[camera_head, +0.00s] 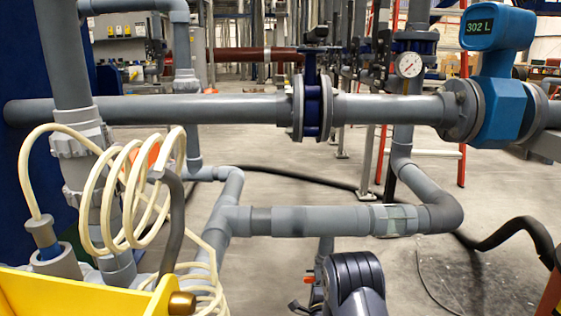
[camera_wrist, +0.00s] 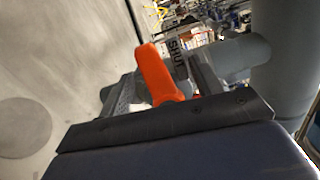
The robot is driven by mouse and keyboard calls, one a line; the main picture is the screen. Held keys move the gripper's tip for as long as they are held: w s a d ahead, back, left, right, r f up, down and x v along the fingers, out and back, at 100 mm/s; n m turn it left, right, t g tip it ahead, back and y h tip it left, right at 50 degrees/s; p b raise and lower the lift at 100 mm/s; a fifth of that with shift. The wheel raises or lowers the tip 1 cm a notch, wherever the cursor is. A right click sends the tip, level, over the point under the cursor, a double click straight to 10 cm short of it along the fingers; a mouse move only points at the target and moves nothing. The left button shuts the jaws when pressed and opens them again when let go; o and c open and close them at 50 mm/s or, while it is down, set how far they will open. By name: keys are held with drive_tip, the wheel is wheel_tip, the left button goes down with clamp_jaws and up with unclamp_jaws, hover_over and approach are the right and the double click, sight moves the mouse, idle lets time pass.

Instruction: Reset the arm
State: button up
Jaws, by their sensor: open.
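My gripper (camera_wrist: 163,82) shows at the lower middle of the wrist view, its two grey fingers apart. An orange valve handle (camera_wrist: 158,75) stands up between the fingers in that picture. I cannot tell whether either finger touches it. A label reading "SHUT" (camera_wrist: 173,46) shows just beyond the handle, partly covered by a finger.
Grey pipes (camera_head: 290,221) run across in front of my arm, with a clear section (camera_head: 400,220). A blue flow meter (camera_head: 497,85) reads "302 L" at upper right. A cream coiled hose (camera_head: 130,195) and yellow panel (camera_head: 70,295) are at left. Floor (camera_head: 290,270) shows around my arm.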

drive_tip(key=shift+w, duration=0.6)
drive_tip(key=n, duration=0.2)
drive_tip(key=f+n, duration=0.1)
drive_tip(key=n, duration=0.1)
drive_tip(key=shift+d+f, duration=0.1)
drive_tip(key=shift+f, duration=0.1)
drive_tip(key=shift+d+f+n, duration=0.1)
drive_tip(key=shift+f+n, duration=0.1)
drive_tip(key=shift+n, duration=0.7)
drive_tip(key=shift+s+d, duration=0.1)
